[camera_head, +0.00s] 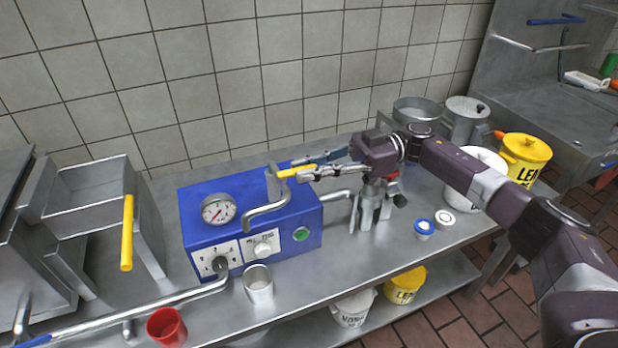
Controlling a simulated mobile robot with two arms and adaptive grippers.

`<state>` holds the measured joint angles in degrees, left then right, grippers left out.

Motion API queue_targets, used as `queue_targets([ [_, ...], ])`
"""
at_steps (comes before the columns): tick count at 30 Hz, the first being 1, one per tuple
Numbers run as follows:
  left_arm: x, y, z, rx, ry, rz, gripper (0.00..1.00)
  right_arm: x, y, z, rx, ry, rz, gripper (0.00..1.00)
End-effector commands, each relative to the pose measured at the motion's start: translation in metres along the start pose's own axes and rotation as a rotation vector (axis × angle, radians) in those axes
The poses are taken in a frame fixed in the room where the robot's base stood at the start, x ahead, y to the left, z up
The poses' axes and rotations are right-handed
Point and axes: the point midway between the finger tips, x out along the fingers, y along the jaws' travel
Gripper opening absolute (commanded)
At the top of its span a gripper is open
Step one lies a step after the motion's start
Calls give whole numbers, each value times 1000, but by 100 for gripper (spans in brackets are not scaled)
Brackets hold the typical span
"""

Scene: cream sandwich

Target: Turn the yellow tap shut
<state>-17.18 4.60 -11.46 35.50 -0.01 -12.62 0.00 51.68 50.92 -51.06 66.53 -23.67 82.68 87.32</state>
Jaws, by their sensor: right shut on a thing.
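A blue machine (206,247) with a round gauge stands on the metal counter. The yellow tap (295,172) is a short yellow handle at the top of a bent metal spout on the machine. My right gripper (308,168) reaches in from the right above the machine. It is shut on the yellow tap, with its fingers around the handle's right end. My left gripper is not in view.
A metal cup (258,286) stands in front of the machine, and a red cup (166,328) is at the front edge. Yellow buckets (524,152) and metal pots (465,117) are further right. A fryer-like metal box (95,200) is at the left.

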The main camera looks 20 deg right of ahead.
Motion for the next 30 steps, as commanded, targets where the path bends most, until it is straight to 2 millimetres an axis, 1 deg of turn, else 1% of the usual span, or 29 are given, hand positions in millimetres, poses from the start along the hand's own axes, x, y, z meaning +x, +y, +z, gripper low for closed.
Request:
queue_targets([
  [1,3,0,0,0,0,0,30,0,2,0,-3,3,-8,0],
  [5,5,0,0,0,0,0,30,1,2,0,-1,3,-28,0],
  [18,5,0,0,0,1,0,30,1,3,-1,-1,3,-34,0],
  [19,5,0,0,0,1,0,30,1,2,-1,-1,3,-34,16],
  [23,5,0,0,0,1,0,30,1,2,-1,-1,2,-35,30],
  [30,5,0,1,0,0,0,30,0,2,0,-1,1,-35,30],
])
